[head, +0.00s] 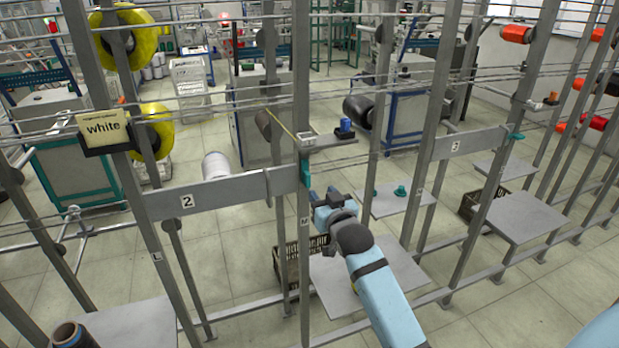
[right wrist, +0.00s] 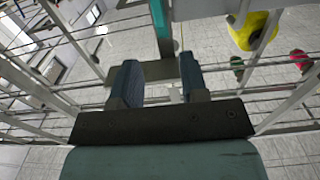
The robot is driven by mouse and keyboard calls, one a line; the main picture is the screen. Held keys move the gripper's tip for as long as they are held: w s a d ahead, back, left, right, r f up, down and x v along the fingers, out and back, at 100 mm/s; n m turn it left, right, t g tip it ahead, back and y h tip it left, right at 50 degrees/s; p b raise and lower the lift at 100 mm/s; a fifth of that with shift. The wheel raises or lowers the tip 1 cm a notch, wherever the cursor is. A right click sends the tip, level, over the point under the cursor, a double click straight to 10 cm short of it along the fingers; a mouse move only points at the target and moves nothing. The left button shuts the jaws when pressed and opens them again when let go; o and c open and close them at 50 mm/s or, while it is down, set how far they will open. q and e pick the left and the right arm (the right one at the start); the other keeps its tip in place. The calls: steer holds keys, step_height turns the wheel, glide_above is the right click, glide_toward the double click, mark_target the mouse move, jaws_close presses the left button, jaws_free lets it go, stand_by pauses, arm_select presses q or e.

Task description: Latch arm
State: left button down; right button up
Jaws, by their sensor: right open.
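A grey flat arm (head: 222,192) marked 2 spans between two posts of the metal rack, left of centre in the head view. A teal piece (head: 306,173) sits at its right end, against the post. My right gripper (head: 325,196) is just right of and slightly below this teal piece, apart from it in the picture. In the right wrist view my right gripper (right wrist: 160,85) is open, with nothing seen between its fingers. A teal bar (right wrist: 160,28) stands beyond the fingers there. My left gripper is not in view.
Rack posts and thin horizontal rods surround my right arm. A small bracket with a blue knob (head: 345,128) is above the gripper. A grey shelf plate (head: 400,268) and a dark crate (head: 290,265) are below.

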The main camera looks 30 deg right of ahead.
mark_target(309, 177)
steer(key=p+x, duration=0.1)
steer(key=x, duration=0.8)
steer(key=shift+w, duration=0.15)
jaws_close()
